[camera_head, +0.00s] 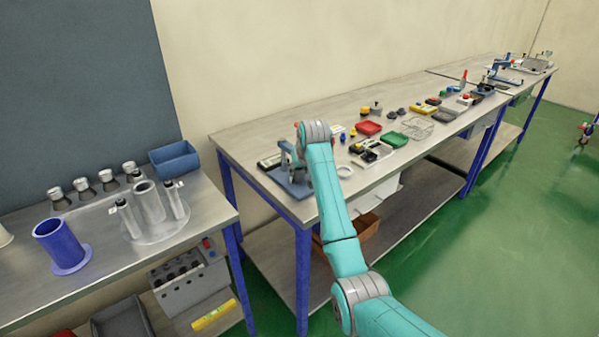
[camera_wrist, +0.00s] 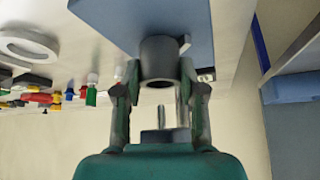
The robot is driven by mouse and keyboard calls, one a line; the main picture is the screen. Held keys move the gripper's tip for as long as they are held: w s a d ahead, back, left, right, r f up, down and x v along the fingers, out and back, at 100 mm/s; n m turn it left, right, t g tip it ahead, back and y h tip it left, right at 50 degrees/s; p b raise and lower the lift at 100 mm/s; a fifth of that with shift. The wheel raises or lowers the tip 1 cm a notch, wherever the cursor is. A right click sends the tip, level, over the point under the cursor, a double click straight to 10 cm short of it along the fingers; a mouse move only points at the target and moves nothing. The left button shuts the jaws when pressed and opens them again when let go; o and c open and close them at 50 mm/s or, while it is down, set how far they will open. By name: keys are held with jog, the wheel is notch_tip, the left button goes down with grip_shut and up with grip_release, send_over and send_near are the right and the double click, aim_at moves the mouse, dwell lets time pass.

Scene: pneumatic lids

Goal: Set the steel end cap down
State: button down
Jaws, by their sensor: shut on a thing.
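In the wrist view, my gripper (camera_wrist: 159,72) has its two fingers on either side of a grey, round steel end cap (camera_wrist: 158,47) and is shut on it. The cap's round, dark end faces the camera. The blue base plate (camera_wrist: 115,12) of a fixture lies just beyond the cap; I cannot tell whether the cap touches it. In the head view, my arm reaches to the near left end of the long bench, over the fixture's blue base (camera_head: 291,184). My arm hides the cap and most of the gripper there.
A white ring (camera_head: 344,171) lies right of the fixture, with a red tray (camera_head: 368,128), a green tray (camera_head: 392,139) and small parts farther along. The left bench holds a blue flanged tube (camera_head: 59,243), a round stand with cylinders (camera_head: 160,230) and a blue bin (camera_head: 175,159).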

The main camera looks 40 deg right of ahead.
jog(key=shift+f, duration=0.35)
jog(key=shift+f, duration=0.1)
jog(key=c, duration=0.7)
grip_release()
jog(key=shift+f, duration=0.1)
jog(key=shift+s+r, duration=0.15)
jog(key=shift+r, duration=0.25)
jog(key=v, duration=1.1)
jog(key=shift+s+r, duration=0.2)
